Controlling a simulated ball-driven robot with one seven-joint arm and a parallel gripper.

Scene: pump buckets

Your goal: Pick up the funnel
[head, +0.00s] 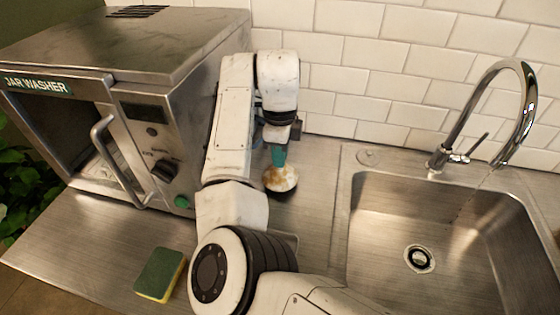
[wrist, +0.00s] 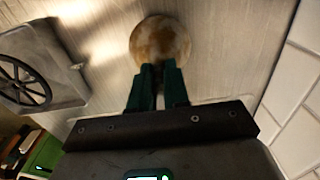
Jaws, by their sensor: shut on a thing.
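The funnel (head: 281,179) is a stained white and brown rounded piece just below my gripper (head: 279,156) in the head view, over the counter between the jar washer and the sink. In the wrist view the funnel (wrist: 160,38) shows as a round brownish shape beyond the fingertips. My gripper (wrist: 160,72) has its green fingers close together on the funnel's near end. That gripped end is mostly hidden by the fingers. I cannot tell whether the funnel touches the counter.
The jar washer (head: 185,95) stands left of my arm. The sink (head: 440,195) with its faucet (head: 525,105) is at right. A green and yellow sponge (head: 160,274) lies front left. The tiled wall (head: 370,70) is close behind. A grey piece with a spoked disc (wrist: 25,80) is unclear.

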